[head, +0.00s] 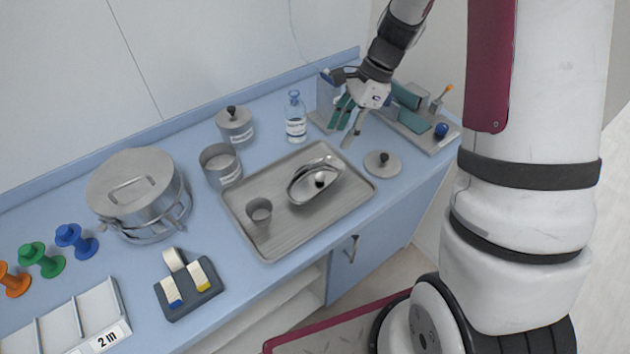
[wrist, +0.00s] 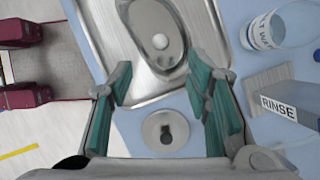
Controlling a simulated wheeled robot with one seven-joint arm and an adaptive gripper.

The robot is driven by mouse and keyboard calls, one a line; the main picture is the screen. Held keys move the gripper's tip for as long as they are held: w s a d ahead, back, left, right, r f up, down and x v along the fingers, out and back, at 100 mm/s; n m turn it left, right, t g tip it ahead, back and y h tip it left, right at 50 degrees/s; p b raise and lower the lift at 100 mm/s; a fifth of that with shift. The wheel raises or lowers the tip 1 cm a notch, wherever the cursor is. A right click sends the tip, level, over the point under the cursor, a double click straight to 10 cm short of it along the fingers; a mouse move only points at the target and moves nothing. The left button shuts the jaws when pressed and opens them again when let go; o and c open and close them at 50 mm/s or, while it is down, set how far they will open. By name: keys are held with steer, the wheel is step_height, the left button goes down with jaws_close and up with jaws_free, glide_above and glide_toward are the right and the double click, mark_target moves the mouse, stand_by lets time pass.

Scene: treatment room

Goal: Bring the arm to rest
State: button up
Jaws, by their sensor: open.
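My gripper (head: 346,128) is at the end of my raised arm, above the right part of the blue counter (head: 270,133). In the wrist view my gripper (wrist: 160,68) has its two teal-padded fingers apart, with nothing between the pads. Below it lie a round metal lid with a dark knob (wrist: 158,132) and the edge of the metal tray (wrist: 112,48). In the head view the lid (head: 383,166) lies on the counter right of the tray (head: 285,232). The gripper appears apart from both.
A kidney-shaped dish (head: 300,190) and a small cup (head: 259,212) sit in the tray. A bottle (head: 295,120), an open canister (head: 220,166) and a lidded canister (head: 236,130) stand behind. A rack (head: 430,140) is at right. A large pot (head: 130,190) stands at left.

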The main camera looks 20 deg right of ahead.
steer(key=shift+d+r, duration=0.1)
steer(key=shift+r, duration=0.2)
steer(key=s+a+r+n+t+h, duration=0.2)
steer(key=s+r+n, duration=0.7)
steer(key=s+r, duration=0.1)
steer(key=s+a+r+n+t+h, duration=0.2)
steer(key=s+a+r+n+t, duration=0.1)
steer(key=s+r+n, duration=0.6)
steer(key=s+r, duration=0.2)
steer(key=s, duration=0.1)
steer(key=shift+a+n, duration=0.25)
steer(key=shift+n, duration=0.05)
